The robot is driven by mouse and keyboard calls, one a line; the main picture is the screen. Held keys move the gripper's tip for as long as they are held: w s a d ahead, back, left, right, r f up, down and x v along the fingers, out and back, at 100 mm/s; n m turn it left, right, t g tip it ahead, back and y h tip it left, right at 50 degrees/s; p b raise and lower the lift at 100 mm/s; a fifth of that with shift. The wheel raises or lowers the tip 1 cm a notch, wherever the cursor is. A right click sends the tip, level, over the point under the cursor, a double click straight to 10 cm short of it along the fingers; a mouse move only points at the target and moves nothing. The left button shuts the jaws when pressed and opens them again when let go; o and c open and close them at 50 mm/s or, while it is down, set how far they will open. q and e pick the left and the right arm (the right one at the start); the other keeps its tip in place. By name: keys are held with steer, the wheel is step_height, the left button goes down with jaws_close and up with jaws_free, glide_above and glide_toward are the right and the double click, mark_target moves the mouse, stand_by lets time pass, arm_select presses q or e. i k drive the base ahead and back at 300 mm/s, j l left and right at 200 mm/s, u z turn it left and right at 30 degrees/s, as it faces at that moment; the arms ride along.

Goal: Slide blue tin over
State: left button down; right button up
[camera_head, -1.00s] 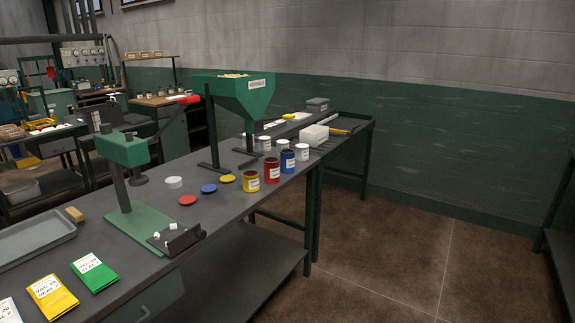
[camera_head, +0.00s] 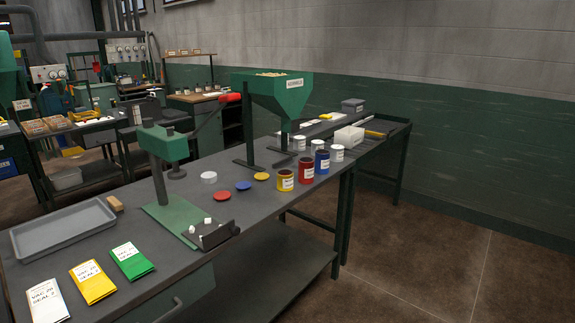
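The blue tin (camera_head: 322,161) stands upright on the dark workbench (camera_head: 262,213) near its right edge. It is the rightmost of a short row with a red tin (camera_head: 306,171) and a yellow tin (camera_head: 286,180). A white tin (camera_head: 337,153) stands just behind it to the right. Blue (camera_head: 243,185), red (camera_head: 222,195) and yellow (camera_head: 262,176) lids lie flat to the left of the tins. Neither of my grippers is in view.
A green hopper (camera_head: 280,93) stands behind the tins. A green lever press (camera_head: 164,148) stands at the bench's middle. A grey tray (camera_head: 62,228) and white, yellow and green packets (camera_head: 92,281) lie at the near left. Floor (camera_head: 440,240) at the right is clear.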

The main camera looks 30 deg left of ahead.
mark_target(322, 156)
steer(key=i+l+u, duration=0.1)
steer(key=u, duration=0.3)
steer(key=i+l+u, duration=0.2)
steer(key=u, duration=0.25)
steer(key=i+l+u, duration=0.25)
steer(key=u, duration=0.15)
steer(key=i, duration=0.05)
